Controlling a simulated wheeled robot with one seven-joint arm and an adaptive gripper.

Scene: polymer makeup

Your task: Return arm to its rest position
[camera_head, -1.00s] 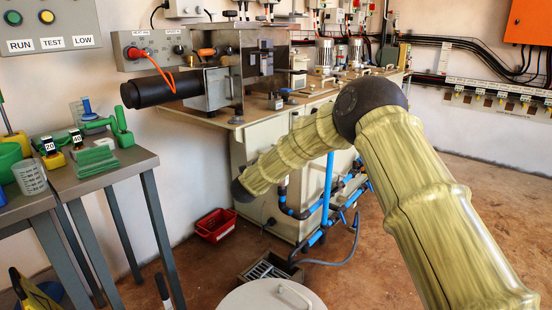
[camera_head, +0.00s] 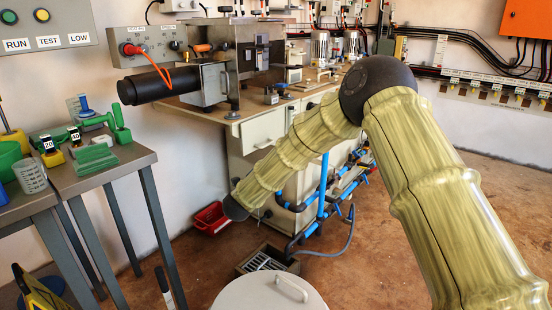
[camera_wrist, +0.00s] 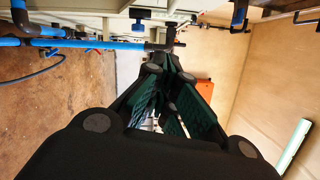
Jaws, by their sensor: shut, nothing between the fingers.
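My arm, in a yellow-green ribbed cover, reaches in from the right of the head view and bends at a dark elbow joint. Its dark far end hangs low in front of the bench cabinet; the gripper fingers are not visible there. In the wrist view my gripper (camera_wrist: 165,85) is dark with green finger pads. Its fingers are shut and hold nothing.
A workbench (camera_head: 240,118) with machines stands behind the arm, with blue pipes (camera_head: 323,185) below it. A grey table (camera_head: 100,170) with green items is at left. A red bin (camera_head: 211,218), a floor drain box (camera_head: 262,262) and a white lidded drum (camera_head: 262,295) are on the floor.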

